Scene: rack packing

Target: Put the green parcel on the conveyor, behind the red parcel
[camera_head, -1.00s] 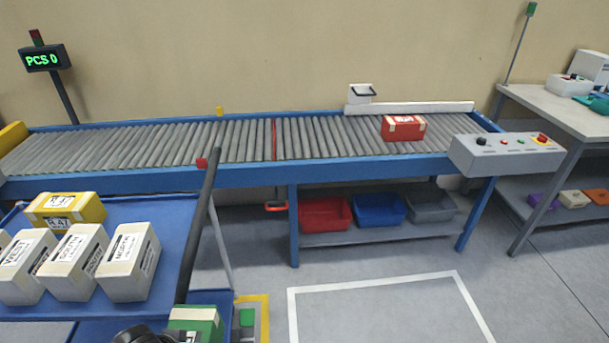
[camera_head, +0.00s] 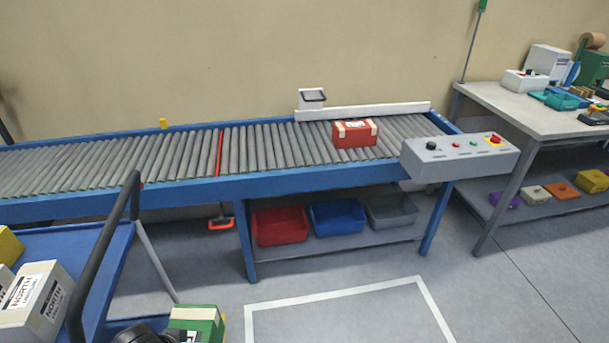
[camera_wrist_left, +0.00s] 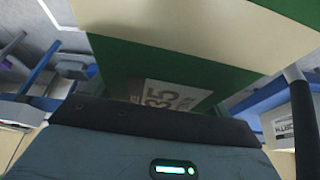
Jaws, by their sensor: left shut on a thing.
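The green parcel (camera_head: 207,322), with a pale band, shows at the bottom of the head view, in front of the conveyor and right of the blue cart. My left gripper (camera_head: 150,335) is shut on it; only its dark part shows at the picture's lower edge. In the left wrist view the green parcel (camera_wrist_left: 125,62) fills the space before the gripper (camera_wrist_left: 150,118), its label partly hidden. The red parcel (camera_head: 355,134) sits on the rollers of the conveyor (camera_head: 190,188) near its right end. My right gripper is out of view.
A blue cart (camera_head: 105,262) with white and yellow parcels stands at the lower left, its dark handle upright. A control box (camera_head: 458,156) is on the conveyor's front right corner. Red, blue and grey bins sit below. A workbench (camera_head: 520,113) stands at the right. Conveyor rollers left of the red parcel are clear.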

